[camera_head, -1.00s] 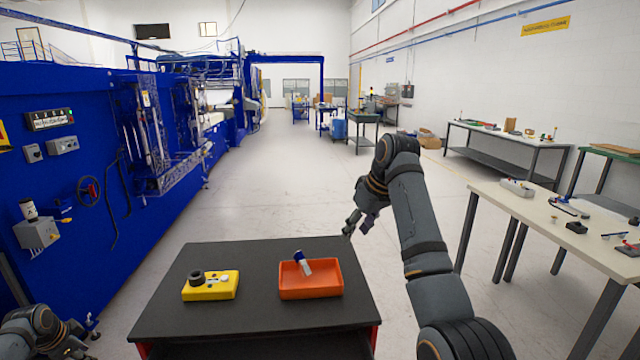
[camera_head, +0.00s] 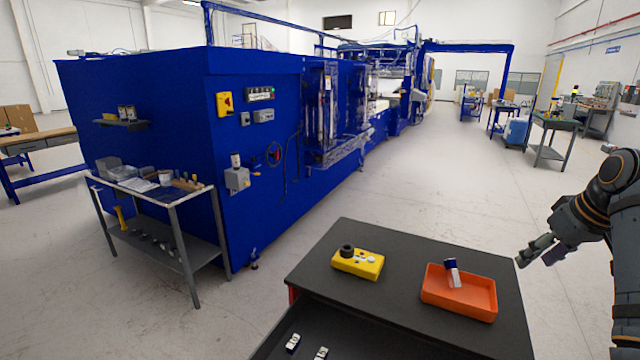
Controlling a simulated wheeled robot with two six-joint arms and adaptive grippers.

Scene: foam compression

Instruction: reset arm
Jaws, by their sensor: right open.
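My right gripper (camera_head: 541,253) is at the right of the head view, just off the right edge of the black-topped table (camera_head: 385,308). It is open and holds nothing. An orange tray (camera_head: 432,291) stands on the table, with a small white and blue item (camera_head: 453,274) leaning in it. A yellow box (camera_head: 357,265) with a black knob and buttons stands to the left of the tray. My left gripper is out of view.
A large blue machine (camera_head: 180,90) fills the left and middle. A grey-legged side table (camera_head: 172,192) with small items stands in front of it. An open drawer (camera_head: 330,335) below the black top holds small white items (camera_head: 293,342). The floor between is clear.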

